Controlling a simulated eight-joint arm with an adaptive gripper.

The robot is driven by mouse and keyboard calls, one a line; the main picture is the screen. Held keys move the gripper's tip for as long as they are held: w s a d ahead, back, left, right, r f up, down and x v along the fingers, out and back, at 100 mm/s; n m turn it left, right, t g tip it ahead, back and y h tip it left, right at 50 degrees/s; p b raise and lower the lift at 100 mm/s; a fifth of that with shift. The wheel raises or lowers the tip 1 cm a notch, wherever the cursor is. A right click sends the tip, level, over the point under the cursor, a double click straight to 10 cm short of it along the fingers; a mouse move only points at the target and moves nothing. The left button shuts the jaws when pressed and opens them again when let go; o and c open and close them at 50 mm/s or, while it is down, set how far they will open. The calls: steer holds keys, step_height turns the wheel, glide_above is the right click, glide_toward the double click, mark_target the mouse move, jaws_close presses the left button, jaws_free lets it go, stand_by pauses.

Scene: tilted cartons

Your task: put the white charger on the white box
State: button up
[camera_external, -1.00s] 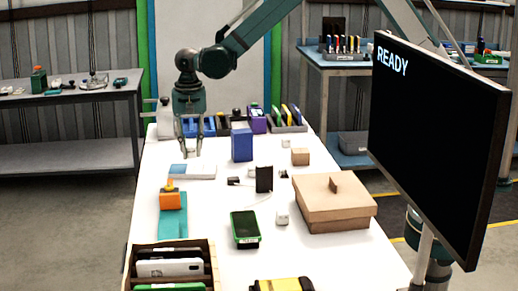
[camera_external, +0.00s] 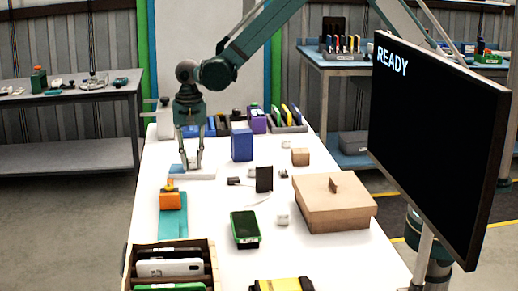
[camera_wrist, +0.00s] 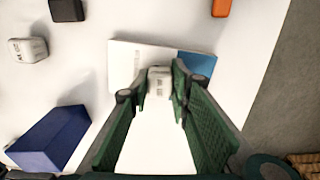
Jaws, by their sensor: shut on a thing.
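The white charger (camera_wrist: 158,83) is a small block with grey print, held between the fingertips of my gripper (camera_wrist: 157,94) in the wrist view. In the external view my gripper (camera_external: 192,166) points down, with the charger (camera_external: 192,163) small and partly hidden between its fingers. The white box (camera_wrist: 125,58) is flat with a blue end and lies directly under the fingertips. In the external view the white box (camera_external: 207,175) is partly covered by the gripper. I cannot tell whether the charger touches its top.
A blue box (camera_external: 242,145) stands close to the right of my gripper. An orange tool (camera_external: 171,198) sits on a teal base nearer the camera. A black upright item (camera_external: 264,178) and a cardboard box (camera_external: 334,203) are further right. Another white block (camera_wrist: 28,50) lies clear to the side.

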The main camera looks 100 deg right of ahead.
mark_target(192, 158)
steer(key=o, duration=0.9)
steer(key=shift+f, duration=0.1)
steer(key=shift+r, duration=0.2)
step_height(192, 158, up, 12)
steer(key=shift+p, duration=0.35)
stand_by(0.3)
